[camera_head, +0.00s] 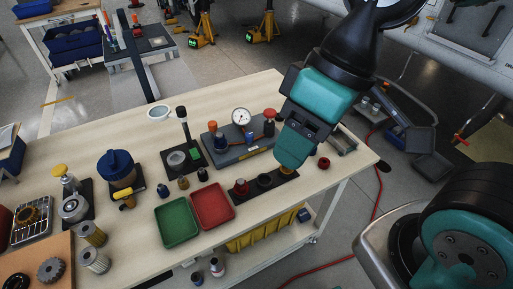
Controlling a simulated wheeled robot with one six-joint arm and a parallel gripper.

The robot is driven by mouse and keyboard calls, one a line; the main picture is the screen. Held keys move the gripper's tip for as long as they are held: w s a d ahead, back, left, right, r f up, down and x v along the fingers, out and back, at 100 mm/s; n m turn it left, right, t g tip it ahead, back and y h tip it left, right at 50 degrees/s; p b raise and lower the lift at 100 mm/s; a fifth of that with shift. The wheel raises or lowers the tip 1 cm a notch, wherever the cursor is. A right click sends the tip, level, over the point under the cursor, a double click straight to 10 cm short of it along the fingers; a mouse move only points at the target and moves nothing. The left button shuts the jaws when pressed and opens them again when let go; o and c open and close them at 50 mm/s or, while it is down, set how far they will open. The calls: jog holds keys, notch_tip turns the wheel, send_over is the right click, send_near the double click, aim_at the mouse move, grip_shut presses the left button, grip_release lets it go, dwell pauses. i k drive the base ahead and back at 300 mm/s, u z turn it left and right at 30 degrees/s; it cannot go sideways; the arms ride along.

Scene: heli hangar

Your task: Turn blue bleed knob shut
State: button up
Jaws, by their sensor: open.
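A grey manifold block (240,143) with a round white-faced gauge (242,117) stands on the right part of the workbench. A small blue knob (249,136) shows on it below the gauge, and an orange-topped fitting (212,128) stands at its left end. A red-topped fitting (270,114) is at its right end. How far the blue knob is turned cannot be told. My gripper (287,172) points down just right of the block, above a dark strip (262,184), apart from the blue knob. It is open; its fingertips are small and partly hidden by the teal wrist.
A green tray (177,222) and a red tray (212,205) lie at the bench's front. A dark stand (183,158) is left of the block. A blue-topped canister (118,168) stands further left. Bare bench (225,97) lies behind the block.

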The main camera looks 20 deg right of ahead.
aim_at(248, 136)
jog(key=k, duration=0.15)
jog(key=z, duration=1.05)
jog(key=i, duration=0.55)
jog(key=u, duration=0.8)
